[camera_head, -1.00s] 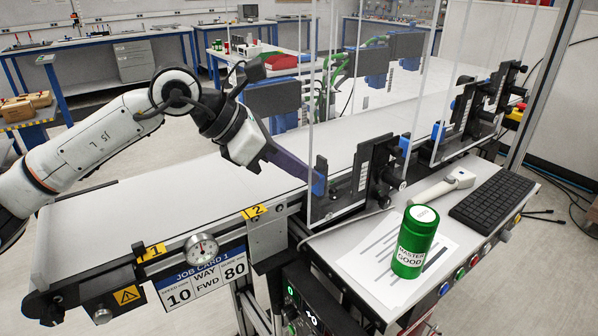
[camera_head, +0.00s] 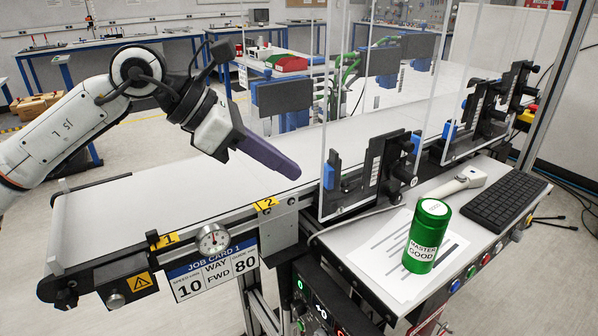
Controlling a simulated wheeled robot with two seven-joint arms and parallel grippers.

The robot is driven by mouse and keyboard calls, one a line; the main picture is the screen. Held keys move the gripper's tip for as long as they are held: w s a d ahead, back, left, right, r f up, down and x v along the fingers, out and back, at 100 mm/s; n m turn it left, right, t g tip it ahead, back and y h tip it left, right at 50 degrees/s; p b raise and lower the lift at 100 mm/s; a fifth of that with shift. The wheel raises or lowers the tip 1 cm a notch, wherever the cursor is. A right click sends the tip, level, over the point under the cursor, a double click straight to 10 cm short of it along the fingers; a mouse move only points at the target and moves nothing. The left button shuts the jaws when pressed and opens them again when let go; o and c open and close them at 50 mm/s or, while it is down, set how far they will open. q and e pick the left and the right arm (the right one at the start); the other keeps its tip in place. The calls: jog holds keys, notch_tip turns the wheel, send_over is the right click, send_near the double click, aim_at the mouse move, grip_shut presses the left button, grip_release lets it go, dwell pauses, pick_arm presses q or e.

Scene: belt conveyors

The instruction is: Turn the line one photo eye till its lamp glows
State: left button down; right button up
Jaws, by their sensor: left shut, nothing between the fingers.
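My left gripper (camera_head: 291,170) is shut and empty, pointing right and down above the white conveyor belt (camera_head: 190,200). Its tip is a short gap left of a small blue block (camera_head: 329,176) on the near black bracket (camera_head: 372,170), behind a clear panel. A second blue block (camera_head: 415,143) sits on that bracket's right side. Another black bracket (camera_head: 476,118) stands farther along, with a blue block (camera_head: 448,129). I cannot tell which part is the line one photo eye, and I see no clearly glowing lamp on these blocks. My right gripper is not in view.
Clear upright panels (camera_head: 345,120) stand across the belt. A dial (camera_head: 213,238) and job card (camera_head: 216,270) are in front. The belt's left part is clear.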

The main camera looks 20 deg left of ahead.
pick_arm(q)
jog(key=shift+s+a+r+n+y, duration=0.6)
jog(key=shift+s+a+r+n, duration=0.2)
jog(key=shift+s+a+r, duration=1.2)
jog(key=w+d+f+p, duration=0.3)
jog(key=w+d+f, duration=0.3)
jog(key=w, duration=0.3)
jog(key=shift+d+f+t, duration=0.15)
jog(key=shift+d+t, duration=0.25)
jog(key=shift+d, duration=0.05)
